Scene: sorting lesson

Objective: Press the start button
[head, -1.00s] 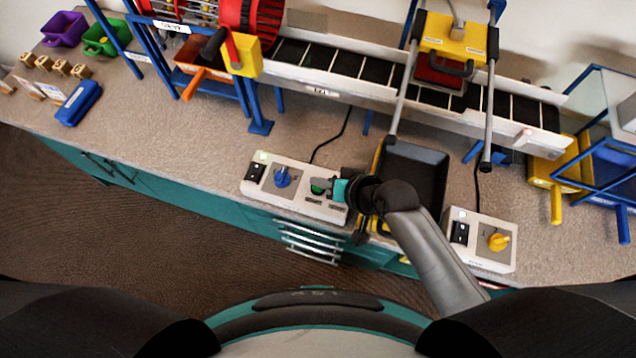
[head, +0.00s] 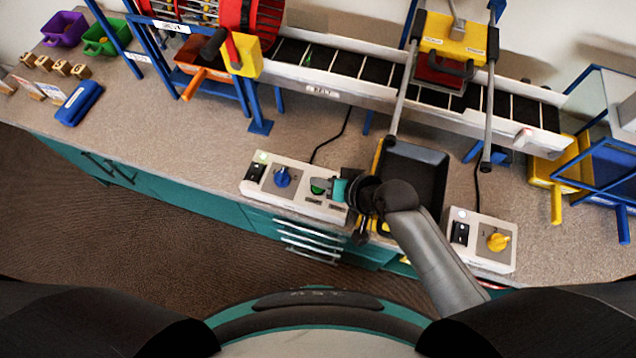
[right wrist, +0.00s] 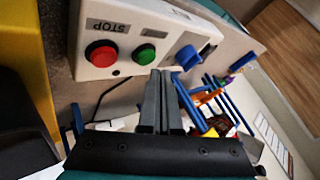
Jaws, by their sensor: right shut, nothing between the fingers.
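The white control box (head: 268,187) at the table's front edge carries a blue knob (head: 282,177) and the green start button (head: 318,186). In the right wrist view, the green button (right wrist: 145,54) sits beside the red STOP button (right wrist: 102,54). My right gripper (head: 322,187) is shut and empty, its fingertips at the green button. In the right wrist view the closed fingertips (right wrist: 162,76) are right by the button's edge; I cannot tell whether they press it. The red button is hidden by my gripper in the head view. My left gripper is not in view.
A black conveyor belt (head: 345,65) runs behind the box. A dark tray (head: 428,165) stands just right of my right gripper. A second box with a yellow knob (head: 498,242) is farther right.

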